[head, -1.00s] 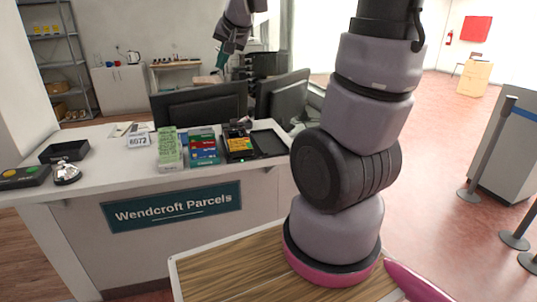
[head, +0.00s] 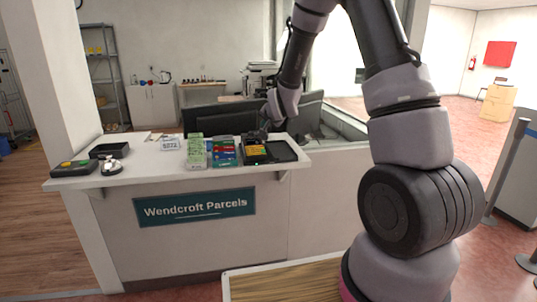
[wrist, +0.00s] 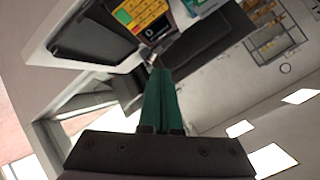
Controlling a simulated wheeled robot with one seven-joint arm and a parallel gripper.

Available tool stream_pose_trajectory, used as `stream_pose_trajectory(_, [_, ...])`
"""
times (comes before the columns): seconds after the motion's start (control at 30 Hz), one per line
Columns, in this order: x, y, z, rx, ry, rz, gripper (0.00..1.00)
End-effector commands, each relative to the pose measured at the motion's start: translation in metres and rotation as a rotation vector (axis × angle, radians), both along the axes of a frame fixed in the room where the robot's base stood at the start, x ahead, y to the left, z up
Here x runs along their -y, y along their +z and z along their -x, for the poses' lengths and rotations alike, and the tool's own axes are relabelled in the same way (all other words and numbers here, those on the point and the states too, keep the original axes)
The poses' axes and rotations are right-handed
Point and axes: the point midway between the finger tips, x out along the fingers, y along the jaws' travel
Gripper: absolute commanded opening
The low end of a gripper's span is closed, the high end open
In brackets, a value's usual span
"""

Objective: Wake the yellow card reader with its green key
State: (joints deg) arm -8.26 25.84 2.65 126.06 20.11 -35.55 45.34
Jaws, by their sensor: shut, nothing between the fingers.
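The yellow card reader (head: 256,151), dark-bodied with a yellow face, lies on the counter between the colourful cards and a black tray. In the wrist view the reader (wrist: 140,18) is at the top, partly cut off by the frame, with a yellow keypad. A greenish key shows at the keypad's left side. My gripper (wrist: 158,70) has its green fingers shut together and empty. The fingertips point toward the reader's near end and appear just short of it; I cannot tell if they touch. In the head view the fingers are hard to make out behind the reader.
The black tray (head: 284,151) lies right of the reader. A colourful card stand (head: 224,151) and a green stack (head: 195,151) are on its left. A number sign (head: 169,144), bell (head: 111,166) and button box (head: 74,169) stand further left. Monitors (head: 303,116) are behind.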

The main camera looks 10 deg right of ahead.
Motion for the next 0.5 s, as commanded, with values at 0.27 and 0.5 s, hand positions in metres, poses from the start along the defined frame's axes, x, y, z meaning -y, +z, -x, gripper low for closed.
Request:
stream_pose_trajectory(0.27, [0.0, -0.001, 0.0, -0.001, 0.0, 0.001, 0.0])
stream_pose_trajectory(0.5, [0.0, -0.022, -0.004, -0.004, 0.001, 0.002, 0.0])
